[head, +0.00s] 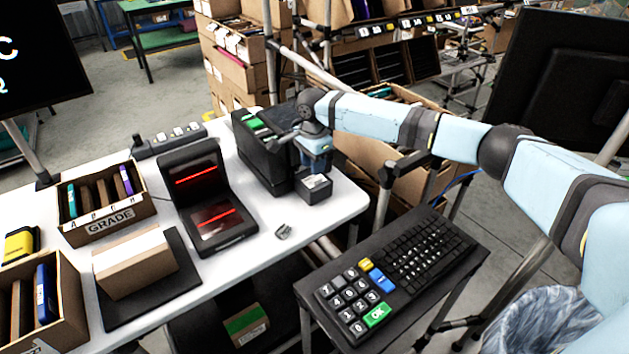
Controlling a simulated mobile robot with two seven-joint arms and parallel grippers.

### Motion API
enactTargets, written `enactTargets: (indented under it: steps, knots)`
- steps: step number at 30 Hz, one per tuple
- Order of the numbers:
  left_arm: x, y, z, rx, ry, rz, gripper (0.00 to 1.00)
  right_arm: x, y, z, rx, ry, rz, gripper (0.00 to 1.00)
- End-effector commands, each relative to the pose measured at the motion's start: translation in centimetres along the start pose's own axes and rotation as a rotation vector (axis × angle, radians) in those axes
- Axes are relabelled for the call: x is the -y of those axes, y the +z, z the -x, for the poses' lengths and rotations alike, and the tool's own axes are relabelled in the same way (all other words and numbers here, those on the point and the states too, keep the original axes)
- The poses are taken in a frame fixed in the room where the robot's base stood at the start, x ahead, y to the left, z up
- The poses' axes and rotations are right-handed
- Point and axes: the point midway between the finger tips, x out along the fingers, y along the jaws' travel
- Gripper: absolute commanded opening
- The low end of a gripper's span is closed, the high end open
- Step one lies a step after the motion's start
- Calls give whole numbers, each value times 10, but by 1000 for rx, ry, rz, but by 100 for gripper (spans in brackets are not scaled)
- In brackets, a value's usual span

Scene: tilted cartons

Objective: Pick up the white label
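A small white label (315,181) shows at the front of the black label printer (262,150), on the right end of the white table. My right gripper (316,168) is just above the label, at the printer's front, pointing down. Its fingers are small and partly hidden, so I cannot tell whether they are open or shut, or whether they touch the label. My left gripper is not in view.
A black scanner (207,195) with red lines stands left of the printer. A closed carton (135,262) sits on a black pad (175,285). A small metallic object (283,232) lies near the table's front edge. A large keyboard (395,270) stands in front, and shelving stands behind.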

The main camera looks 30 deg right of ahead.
Motion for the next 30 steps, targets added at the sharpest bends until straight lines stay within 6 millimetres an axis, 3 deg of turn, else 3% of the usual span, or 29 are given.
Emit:
enactTargets:
  steps: [9, 18, 23, 30]
  knots:
    - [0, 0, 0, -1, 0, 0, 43, -7, -2, -43, 0, 1, 0, 34]
    - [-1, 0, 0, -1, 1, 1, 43, -7, -2, -49, -1, 1, 0, 34]
    - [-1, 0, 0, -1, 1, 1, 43, -7, -2, -49, 0, 1, 0, 0]
    - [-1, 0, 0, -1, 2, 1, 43, -7, -2, -49, 0, 1, 0, 0]
